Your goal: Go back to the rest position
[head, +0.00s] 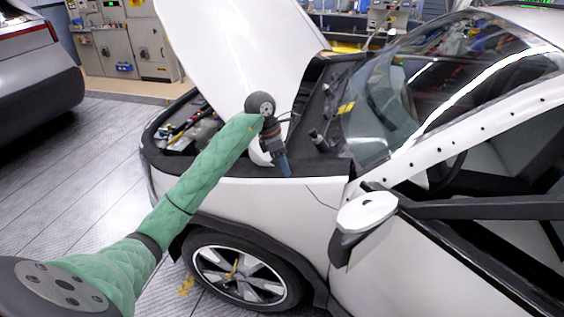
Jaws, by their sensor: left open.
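My left arm, in a green sleeve, comes in from the lower left of the head view. It reaches over the front wheel toward the fender of a white car (255,195). My left gripper (284,168) is open at the arm's end, pointing down near the fender's top edge beside the engine bay (195,130). It looks small and dark here, and I cannot tell whether it touches the car. I see nothing held in it. My right gripper is not in the view.
The white hood (225,50) stands raised behind my left gripper. The side mirror (365,215) sticks out to the right, in front of the windshield (430,85). A grey car (38,70) is at the far left. Grey floor (105,160) lies open on the left.

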